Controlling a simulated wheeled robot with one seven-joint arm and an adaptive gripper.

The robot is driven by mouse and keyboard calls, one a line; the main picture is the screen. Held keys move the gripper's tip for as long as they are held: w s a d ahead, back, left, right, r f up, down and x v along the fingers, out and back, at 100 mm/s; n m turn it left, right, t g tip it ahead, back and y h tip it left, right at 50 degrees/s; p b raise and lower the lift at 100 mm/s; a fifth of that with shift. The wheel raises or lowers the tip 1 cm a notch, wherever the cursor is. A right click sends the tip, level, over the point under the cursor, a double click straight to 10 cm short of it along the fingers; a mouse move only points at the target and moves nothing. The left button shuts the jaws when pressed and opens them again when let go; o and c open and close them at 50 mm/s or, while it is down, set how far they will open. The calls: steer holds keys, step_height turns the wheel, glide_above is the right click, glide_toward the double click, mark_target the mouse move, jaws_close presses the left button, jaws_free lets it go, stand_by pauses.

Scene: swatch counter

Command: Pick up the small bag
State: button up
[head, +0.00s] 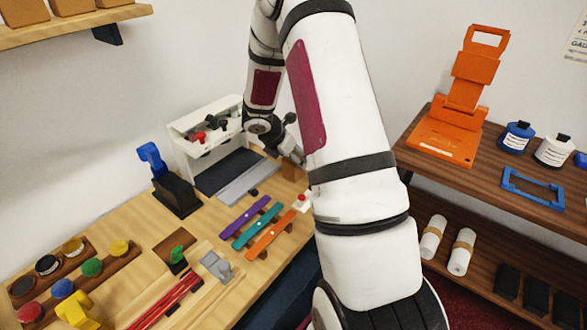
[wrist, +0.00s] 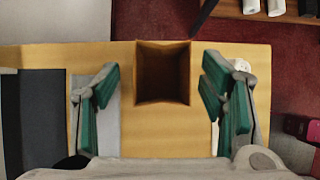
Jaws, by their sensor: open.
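The small bag (wrist: 163,98) is brown and open at the top, and it stands on the wooden counter in the wrist view. I look down into its dark inside. My gripper (wrist: 164,92) is open, with one green-padded finger to the left of the bag and one to the right. Gaps show between the bag and both fingers, and nothing is held. In the head view, a brown piece of the bag (head: 292,171) shows beside my gripper (head: 288,150), partly hidden by my arm.
A white case (head: 205,140) with red and black items stands at the counter's back. Purple, teal and orange strips (head: 270,234) lie nearer, with a red-and-white item (head: 302,202) close by. A blue tool in a black stand (head: 174,193) is left. A dark wooden shelf (head: 490,180) stands right.

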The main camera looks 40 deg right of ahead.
steer(key=shift+s+p+x, duration=0.2)
steer(key=shift+p+x, duration=0.1)
steer(key=shift+x, duration=2.4)
steer(key=shift+c, duration=0.2)
steer(key=c, duration=0.8)
